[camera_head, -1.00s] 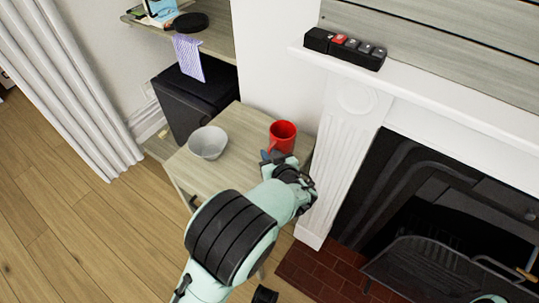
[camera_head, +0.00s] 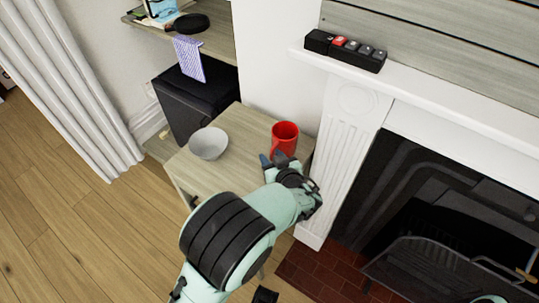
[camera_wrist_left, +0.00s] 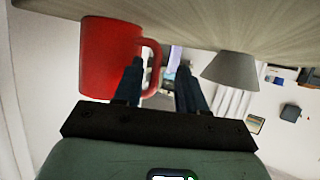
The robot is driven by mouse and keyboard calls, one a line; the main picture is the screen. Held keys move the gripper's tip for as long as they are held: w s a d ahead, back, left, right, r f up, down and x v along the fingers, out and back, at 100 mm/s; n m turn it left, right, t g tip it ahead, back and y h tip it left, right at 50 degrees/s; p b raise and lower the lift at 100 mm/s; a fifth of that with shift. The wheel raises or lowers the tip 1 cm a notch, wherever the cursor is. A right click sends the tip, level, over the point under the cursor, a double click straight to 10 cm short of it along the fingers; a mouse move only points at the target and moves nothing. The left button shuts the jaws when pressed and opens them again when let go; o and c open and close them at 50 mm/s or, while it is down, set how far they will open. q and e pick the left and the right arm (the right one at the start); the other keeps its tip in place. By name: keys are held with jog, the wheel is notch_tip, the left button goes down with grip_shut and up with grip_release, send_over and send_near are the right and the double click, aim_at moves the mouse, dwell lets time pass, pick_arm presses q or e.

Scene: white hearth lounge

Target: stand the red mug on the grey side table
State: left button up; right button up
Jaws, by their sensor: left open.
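The red mug (camera_head: 285,136) stands upright on the grey wooden side table (camera_head: 238,178), near its right back edge by the fireplace surround. My left gripper (camera_head: 273,158) is just in front of the mug, open. In the left wrist view, which is upside down, the red mug (camera_wrist_left: 108,58) is left of the fingers and its handle is at the left finger of my left gripper (camera_wrist_left: 160,72). I cannot tell whether finger and handle touch. The mug's lower part is partly hidden by the gripper in the head view.
A light grey bowl (camera_head: 209,144) stands on the table left of the mug. The white fireplace surround (camera_head: 345,150) rises close to the right. A dark cabinet (camera_head: 195,100) and a shelf (camera_head: 215,42) are behind. The table between bowl and gripper is clear.

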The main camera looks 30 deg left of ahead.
pick_arm(q)
jog(key=p+v, duration=0.1)
jog(key=v, duration=0.9)
jog(key=shift+s, duration=0.15)
pick_arm(e)
jog(key=shift+s+a+r+g, duration=0.15)
jog(key=shift+s+a+r, duration=0.1)
jog(key=shift+s+r, duration=0.25)
jog(key=shift+s+a+r+g, duration=0.15)
jog(key=shift+s+a+r, duration=0.15)
jog(key=shift+s, duration=0.3)
